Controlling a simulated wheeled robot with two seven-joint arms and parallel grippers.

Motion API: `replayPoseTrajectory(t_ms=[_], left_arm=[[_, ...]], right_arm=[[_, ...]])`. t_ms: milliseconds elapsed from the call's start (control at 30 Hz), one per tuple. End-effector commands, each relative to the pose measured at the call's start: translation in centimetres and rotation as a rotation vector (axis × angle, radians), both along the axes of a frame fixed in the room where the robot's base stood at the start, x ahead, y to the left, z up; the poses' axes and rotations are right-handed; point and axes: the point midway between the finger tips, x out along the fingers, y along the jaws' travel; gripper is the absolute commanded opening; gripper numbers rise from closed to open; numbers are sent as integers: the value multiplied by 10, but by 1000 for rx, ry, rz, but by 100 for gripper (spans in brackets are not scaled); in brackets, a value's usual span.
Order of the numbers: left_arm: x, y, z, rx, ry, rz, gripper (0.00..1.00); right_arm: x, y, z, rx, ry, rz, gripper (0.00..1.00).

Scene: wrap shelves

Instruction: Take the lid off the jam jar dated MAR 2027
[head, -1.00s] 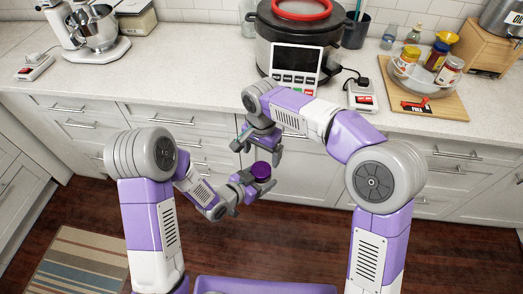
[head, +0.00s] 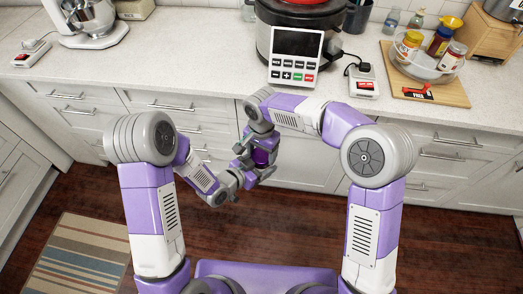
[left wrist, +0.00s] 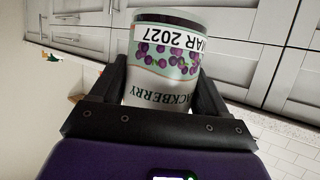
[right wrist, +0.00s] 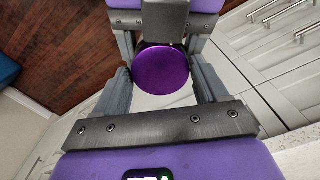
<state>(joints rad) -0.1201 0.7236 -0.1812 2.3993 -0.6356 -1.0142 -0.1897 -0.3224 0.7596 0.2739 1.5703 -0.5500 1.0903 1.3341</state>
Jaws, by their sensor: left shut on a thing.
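The jam jar (left wrist: 165,65) has a white label reading MAR 2027 and BLACKBERRY, upside down in the left wrist view. My left gripper (head: 252,175) is shut on its sides and holds it in the air in front of the counter. Its purple lid (right wrist: 163,75) lies between the fingers of my right gripper (right wrist: 162,82) in the right wrist view. Those fingers stand on either side of the lid and look open around it; firm contact is not visible. In the head view my right gripper (head: 258,150) is directly above the jar and partly hides it.
On the counter (head: 190,72) stand a cooker with a keypad (head: 296,58), a mixer (head: 90,20), and a board (head: 455,88) with a bowl (head: 425,72) of other jars. Drawer fronts (head: 165,108) are close behind my grippers. A striped rug (head: 80,255) lies on the floor.

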Motion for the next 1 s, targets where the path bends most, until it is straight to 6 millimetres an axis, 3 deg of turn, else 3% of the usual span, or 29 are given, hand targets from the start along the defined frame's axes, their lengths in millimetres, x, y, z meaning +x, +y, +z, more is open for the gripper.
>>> replayPoseTrajectory(t_ms=[33,233,367,733,1000], left_arm=[[1,0,1,-2,-4,2,0],[1,1,1,-1,-4,4,0],[1,1,1,-1,-3,5,0],[2,2,1,-1,-3,7,0],[2,3,1,-1,-2,9,0]], right_arm=[[0,-1,0,-2,1,0,62],[0,-1,0,-3,1,0,34],[0,-1,0,-3,2,44,33],[0,-3,0,-5,2,528,33],[0,-3,0,-6,2,584,33]])
